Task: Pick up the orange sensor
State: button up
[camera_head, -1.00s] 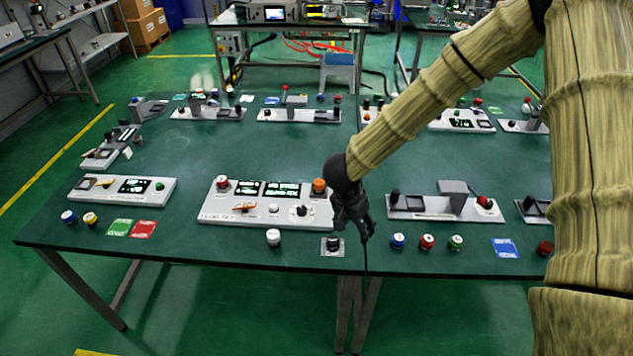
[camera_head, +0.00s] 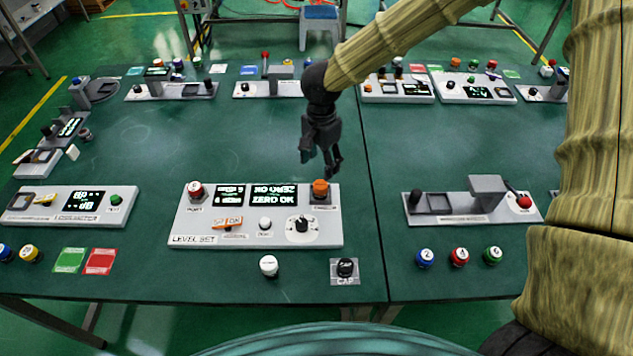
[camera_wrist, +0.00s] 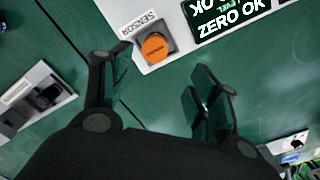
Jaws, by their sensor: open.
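The orange sensor (camera_head: 320,189) is a round orange cap on a dark square seat at the top right corner of the white level-set panel (camera_head: 184,237). In the wrist view the orange sensor (camera_wrist: 154,46) shows at the top, beside a "SENSOR" label. My gripper (camera_head: 321,158) is above the table, just behind and over the sensor in the head view. In the wrist view my gripper (camera_wrist: 160,84) has its fingers spread wide, with nothing between them. The sensor lies beyond the fingertips, nearer the left finger, and is not touched.
A panel with a grey block (camera_head: 488,185) stands to the right across the table seam. A white knob (camera_head: 268,265) and a black cap (camera_head: 345,267) lie in front of the level-set panel. The green table behind the panel is clear.

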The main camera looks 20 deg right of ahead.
aim_at(321, 184)
jog(key=shift+s+f, duration=0.7)
jog(key=shift+s, duration=0.55)
jog(key=f, duration=0.1)
jog(key=w+f, duration=0.1)
jog(key=w+f+p, duration=0.1)
jog(key=f, duration=0.1)
jog(key=shift+s+a+f+p, duration=0.1)
jog(key=shift+s+f+p, duration=0.45)
jog(key=shift+f, duration=0.3)
jog(key=shift+w+f, duration=0.35)
jog(key=shift+f, duration=0.35)
jog(key=shift+s+r, duration=0.2)
jog(key=shift+s, duration=0.05)
jog(key=shift+c, duration=0.8)
jog(key=c, duration=1)
